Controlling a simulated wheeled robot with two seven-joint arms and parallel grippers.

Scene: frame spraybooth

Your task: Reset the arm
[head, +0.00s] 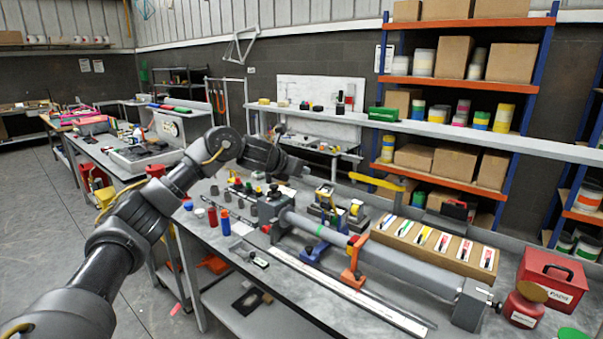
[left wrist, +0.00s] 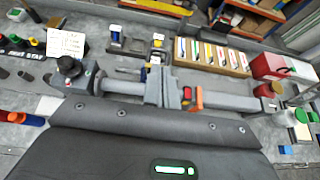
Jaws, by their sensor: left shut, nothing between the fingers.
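My left arm reaches in from the lower left of the head view. Its left gripper (head: 300,167) is over the workbench (head: 225,245), above the far-left end of a long grey bar fixture (head: 385,262). The gripper is shut and small in this view, with nothing seen between its fingers. In the left wrist view, the dark gripper housing with a green light fills the bottom, and the bar fixture (left wrist: 225,101) lies beyond it. My right gripper is not in view.
A cardboard tray of coloured packets (head: 425,243), a red box (head: 553,280) and a red jar (head: 523,304) stand on the bench at right. Blue and red bottles (head: 225,222) stand left of the fixture. A long shelf (head: 450,132) runs behind. Floor at left is clear.

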